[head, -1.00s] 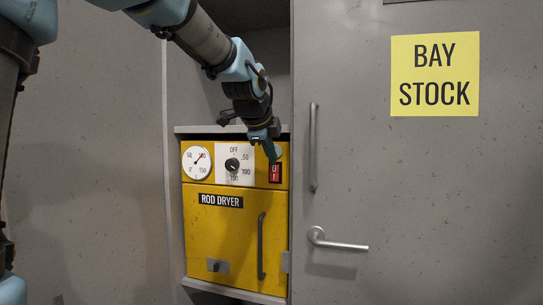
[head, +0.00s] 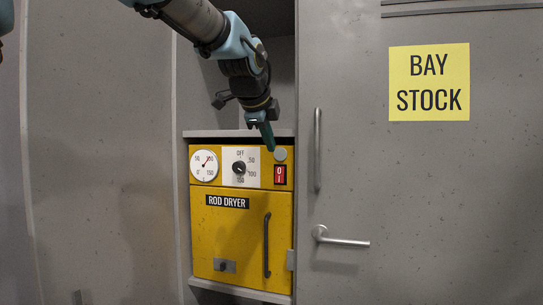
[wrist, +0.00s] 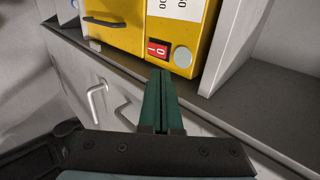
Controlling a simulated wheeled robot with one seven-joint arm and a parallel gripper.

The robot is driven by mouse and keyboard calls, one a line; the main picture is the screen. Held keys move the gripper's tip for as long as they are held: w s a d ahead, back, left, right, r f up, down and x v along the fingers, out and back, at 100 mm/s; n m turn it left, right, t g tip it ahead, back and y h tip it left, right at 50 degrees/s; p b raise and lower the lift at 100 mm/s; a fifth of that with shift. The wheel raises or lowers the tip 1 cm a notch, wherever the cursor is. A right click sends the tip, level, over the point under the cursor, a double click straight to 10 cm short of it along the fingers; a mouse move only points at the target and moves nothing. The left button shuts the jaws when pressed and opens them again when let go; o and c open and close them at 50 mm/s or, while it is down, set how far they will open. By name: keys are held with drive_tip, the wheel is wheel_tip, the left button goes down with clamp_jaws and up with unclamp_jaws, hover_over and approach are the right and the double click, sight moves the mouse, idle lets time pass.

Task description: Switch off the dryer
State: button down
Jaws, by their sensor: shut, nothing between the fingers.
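The yellow rod dryer (head: 225,235) stands in a grey bay. Its red rocker switch (head: 280,175), marked 0 and I, is at the right of the front panel. The switch also shows in the wrist view (wrist: 157,49), just beyond my fingertips. I cannot tell for certain which side is pressed in. My gripper (head: 270,149) is shut and empty, its green fingers pointing down, above and slightly left of the switch. In the wrist view my fingertips (wrist: 163,72) appear apart from the switch. A white dial with a black knob (head: 239,168) is left of the switch.
A round grey button (head: 281,154) is just above the switch. A gauge (head: 203,165) is at the panel's left. The dryer door has a dark vertical handle (head: 267,245). Right of the bay is a grey door with a lever handle (head: 342,241) and a yellow BAY STOCK sign (head: 429,82).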

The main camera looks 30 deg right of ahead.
drive_tip(key=shift+w+d+r+b+v, duration=0.1)
drive_tip(key=shift+r+b+v, duration=0.05)
drive_tip(key=shift+v, duration=0.75)
drive_tip(key=shift+w+d+r+b+v, duration=0.1)
drive_tip(key=shift+r+b+v, duration=0.05)
drive_tip(key=shift+v, duration=0.7)
drive_tip(key=shift+w+d+r+b+v, duration=0.1)
drive_tip(key=shift+r+b+v, duration=0.05)
drive_tip(key=shift+v, duration=0.75)
drive_tip(key=w+a+f+n+g+y, duration=0.1)
drive_tip(key=w+a+f+n+y, duration=0.1)
drive_tip(key=a+f+n, duration=0.65)
drive_tip(key=w+a+f+n+g+y, duration=0.1)
drive_tip(key=w+a+f+n+y, duration=0.2)
drive_tip(key=a+f, duration=0.9)
drive_tip(key=s+a+f+n+g, duration=0.1)
drive_tip(key=s+a+f+n, duration=0.2)
drive_tip(key=f, duration=0.3)
drive_tip(key=s+a+f+n+g+y, duration=0.1)
drive_tip(key=s+a+f+n, duration=0.3)
drive_tip(key=a+f+n, duration=0.2)
drive_tip(key=s+a+f+n+g, duration=0.1)
drive_tip(key=s+a+f+n, duration=0.3)
drive_tip(key=f, duration=0.3)
drive_tip(key=shift+s+a+f+n, duration=0.25)
drive_tip(key=shift+a+f+n, duration=0.15)
drive_tip(key=shift+n, duration=0.15)
drive_tip(key=c, duration=1.6)
unclamp_jaws()
